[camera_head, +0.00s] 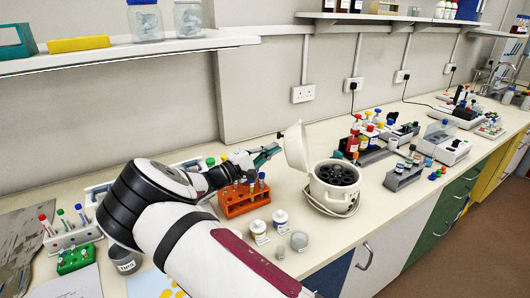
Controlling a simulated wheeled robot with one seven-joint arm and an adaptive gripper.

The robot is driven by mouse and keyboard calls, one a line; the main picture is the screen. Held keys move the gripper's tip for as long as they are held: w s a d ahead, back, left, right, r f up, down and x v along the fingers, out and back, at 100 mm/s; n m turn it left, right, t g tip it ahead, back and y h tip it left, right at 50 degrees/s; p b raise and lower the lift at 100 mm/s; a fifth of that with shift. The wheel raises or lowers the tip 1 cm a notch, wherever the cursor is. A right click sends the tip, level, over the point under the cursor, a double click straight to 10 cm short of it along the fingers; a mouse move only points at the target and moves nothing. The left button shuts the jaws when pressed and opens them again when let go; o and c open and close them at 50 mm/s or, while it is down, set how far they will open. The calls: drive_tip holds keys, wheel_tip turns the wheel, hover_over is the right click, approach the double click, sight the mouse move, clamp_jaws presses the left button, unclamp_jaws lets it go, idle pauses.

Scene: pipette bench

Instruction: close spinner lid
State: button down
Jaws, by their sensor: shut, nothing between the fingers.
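The spinner (333,188) is a round white machine on the bench, with a dark rotor with several holes showing in its top. Its white lid (296,146) stands open, roughly upright, on the spinner's left side. My gripper (276,150) is shut and empty at the left, outer side of the lid. Its tip is at or very near the lid; I cannot tell whether they touch. My arm reaches in from the bottom of the view and hides part of the bench.
An orange rack (243,199) with tubes stands below my gripper. White jars (280,220) stand in front of the spinner. A grey rack (403,175) and a rack of colourful bottles (368,136) stand to the right. A shelf (120,53) hangs above left.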

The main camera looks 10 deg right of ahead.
drive_tip(key=shift+d, duration=0.1)
idle(0.3)
drive_tip(key=shift+s+d+r+m+y, duration=0.15)
drive_tip(key=shift+d+r+m+y, duration=0.15)
drive_tip(key=shift+r, duration=0.15)
drive_tip(key=shift+d+r+p, duration=0.1)
drive_tip(key=shift+r+p, duration=0.05)
drive_tip(key=shift+p, duration=0.2)
